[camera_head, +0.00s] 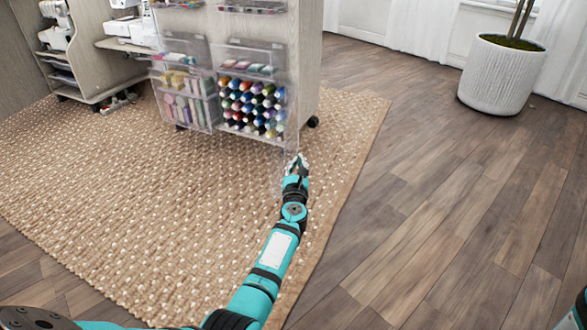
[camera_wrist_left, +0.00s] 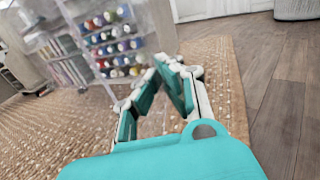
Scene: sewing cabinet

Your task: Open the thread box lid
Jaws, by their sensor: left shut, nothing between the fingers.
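The thread box (camera_head: 250,132) is a clear box full of coloured thread spools in rows, mounted low on the end of the wooden cabinet. It also shows in the left wrist view (camera_wrist_left: 112,72), beyond the fingers. Its lid is transparent, and I cannot make out its edges or how far open it is. My left gripper (camera_head: 297,161) is just below and in front of the box's lower right corner. In the left wrist view its fingertips (camera_wrist_left: 172,62) come together with nothing between them. Contact with the box cannot be told. My right gripper is out of view.
Other clear boxes (camera_head: 183,108) hang left of the thread box, with more above. A woven rug (camera_head: 130,200) lies under the cabinet (camera_head: 307,60). A white planter (camera_head: 500,75) stands at the far right. The wooden floor (camera_head: 430,190) between is clear.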

